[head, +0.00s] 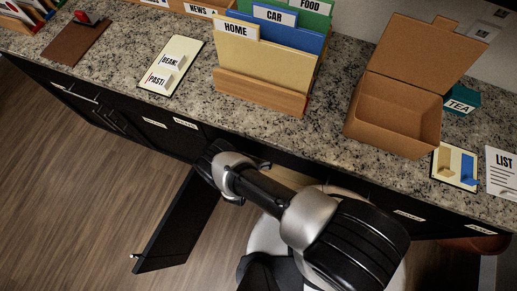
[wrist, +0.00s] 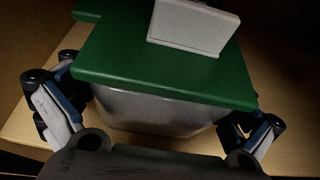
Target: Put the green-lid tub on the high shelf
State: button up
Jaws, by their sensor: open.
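The green-lid tub shows in the wrist view, with a flat green lid (wrist: 160,70) and a grey body (wrist: 150,112). It stands on a light wooden board (wrist: 290,150) in a dark space. My gripper (wrist: 157,118) is open, with one finger on the left and one on the right of the tub. Whether the fingers touch the tub I cannot tell. A pale grey upright piece (wrist: 195,27) stands on the lid. In the head view my arm reaches below the counter edge, and the tub is hidden. I cannot pick out a high shelf.
An open black cabinet door (head: 178,222) swings out left of my arm. Above is a granite counter (head: 335,110) with a file holder (head: 260,92), an open cardboard box (head: 395,112), a teal TEA box (head: 462,100) and a label card (head: 171,65). The wooden floor (head: 75,200) at left is clear.

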jog(key=shift+s+a+r, duration=0.1)
jog(key=shift+r, duration=0.15)
jog(key=p+v, duration=0.3)
jog(key=v, duration=0.8)
jog(key=shift+s, duration=0.3)
jog(key=shift+a+r, duration=0.1)
jog(key=shift+r, duration=0.05)
